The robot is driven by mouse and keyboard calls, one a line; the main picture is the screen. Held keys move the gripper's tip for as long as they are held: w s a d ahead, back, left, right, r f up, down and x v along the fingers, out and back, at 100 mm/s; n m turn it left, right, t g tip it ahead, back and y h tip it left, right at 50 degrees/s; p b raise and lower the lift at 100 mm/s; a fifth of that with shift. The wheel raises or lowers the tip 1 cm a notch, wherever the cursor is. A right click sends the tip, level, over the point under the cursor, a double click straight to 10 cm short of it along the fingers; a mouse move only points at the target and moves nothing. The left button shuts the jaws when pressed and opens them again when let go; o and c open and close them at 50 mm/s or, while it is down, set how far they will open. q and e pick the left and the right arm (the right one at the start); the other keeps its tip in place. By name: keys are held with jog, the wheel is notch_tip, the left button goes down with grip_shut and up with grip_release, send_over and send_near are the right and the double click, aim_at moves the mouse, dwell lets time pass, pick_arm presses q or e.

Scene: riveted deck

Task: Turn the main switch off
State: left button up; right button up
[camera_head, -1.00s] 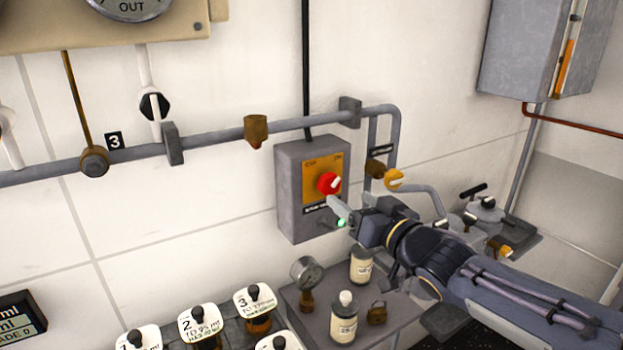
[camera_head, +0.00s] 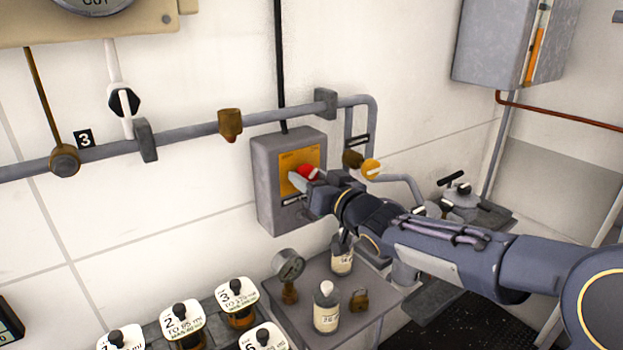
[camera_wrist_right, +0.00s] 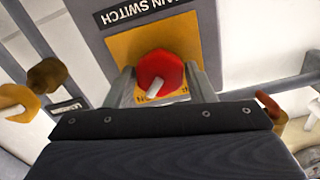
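The main switch is a grey box (camera_head: 277,205) on the wall with a yellow-orange plate (camera_head: 288,160) and a red knob (camera_head: 308,172). In the right wrist view the red knob (camera_wrist_right: 160,70) has a white pointer, which points down and slightly left in that upside-down picture. My right gripper (camera_wrist_right: 163,86) is at the knob, with one finger on each side of it and slim gaps showing. In the head view the gripper (camera_head: 309,184) partly covers the knob and the plate. My left gripper is out of view.
A grey pipe (camera_head: 190,135) runs above the box, with a yellow knob (camera_head: 371,169) right of it. A small shelf (camera_head: 285,318) below holds a gauge (camera_head: 289,265), bottles (camera_head: 327,310) and a padlock (camera_head: 359,300). A grey cabinet (camera_head: 490,45) hangs at upper right.

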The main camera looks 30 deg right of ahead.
jog(key=c, duration=0.6)
jog(key=shift+o, duration=0.2)
jog(key=shift+f+n+b, duration=0.15)
jog(key=shift+n+b, duration=1.15)
jog(key=shift+n, duration=0.2)
jog(key=n+b, duration=0.2)
jog(key=n, duration=0.1)
jog(key=shift+n, duration=0.3)
jog(key=n+b, duration=0.2)
jog(key=n, duration=0.3)
jog(key=n+b, duration=0.1)
jog(key=n, duration=0.5)
jog(key=shift+n, duration=0.3)
